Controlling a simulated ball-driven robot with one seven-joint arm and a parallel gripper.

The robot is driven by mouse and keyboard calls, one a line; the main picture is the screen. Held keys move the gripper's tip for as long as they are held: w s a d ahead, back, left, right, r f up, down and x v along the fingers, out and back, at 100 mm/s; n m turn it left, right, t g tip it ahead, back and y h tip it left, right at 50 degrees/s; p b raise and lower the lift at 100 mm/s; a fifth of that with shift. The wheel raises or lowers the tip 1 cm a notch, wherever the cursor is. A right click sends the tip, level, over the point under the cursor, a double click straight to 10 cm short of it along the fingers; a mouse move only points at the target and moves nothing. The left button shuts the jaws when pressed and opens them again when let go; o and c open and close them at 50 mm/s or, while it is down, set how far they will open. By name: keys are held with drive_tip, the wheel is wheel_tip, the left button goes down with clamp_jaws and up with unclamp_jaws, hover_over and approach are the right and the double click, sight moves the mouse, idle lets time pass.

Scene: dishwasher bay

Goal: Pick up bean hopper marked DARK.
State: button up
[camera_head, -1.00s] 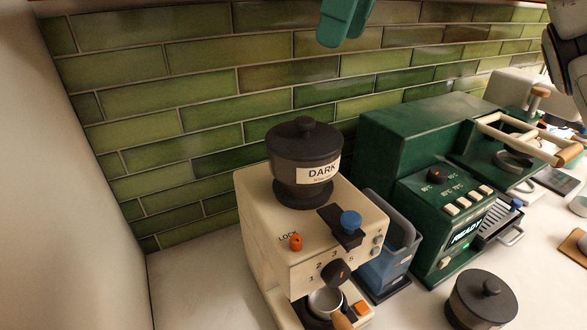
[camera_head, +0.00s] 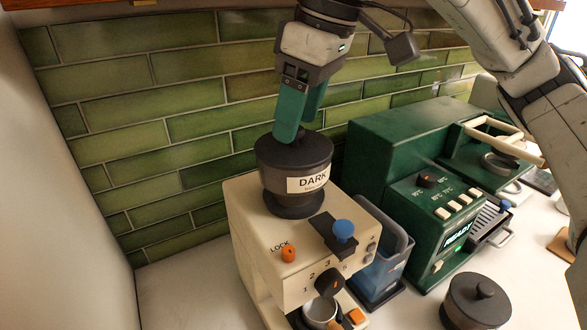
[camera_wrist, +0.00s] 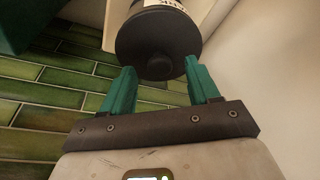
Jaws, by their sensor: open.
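The bean hopper marked DARK (camera_head: 296,174) is a dark grey round canister with a lid and a white label. It sits upright on top of the cream grinder (camera_head: 262,222). My gripper (camera_head: 297,138) has green fingers and points down at the hopper's lid, its tips at lid height in the head view. In the wrist view the open fingers (camera_wrist: 160,88) stand either side of the lid's near edge, with the lid knob (camera_wrist: 161,64) between and beyond them. The head view does not show clearly whether the fingers touch the hopper.
A green coffee machine (camera_head: 375,150) stands to the right, with a blue-grey bin (camera_head: 385,262) between it and the grinder. Another dark lidded canister (camera_head: 476,302) stands at the front right. A green tiled wall (camera_head: 130,130) is close behind. The counter left of the grinder is clear.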

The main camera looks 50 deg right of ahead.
drive_tip(key=shift+w+f, duration=0.1)
drive_tip(key=shift+f, duration=0.35)
clamp_jaws()
drive_tip(key=shift+r, duration=0.1)
idle(1.1)
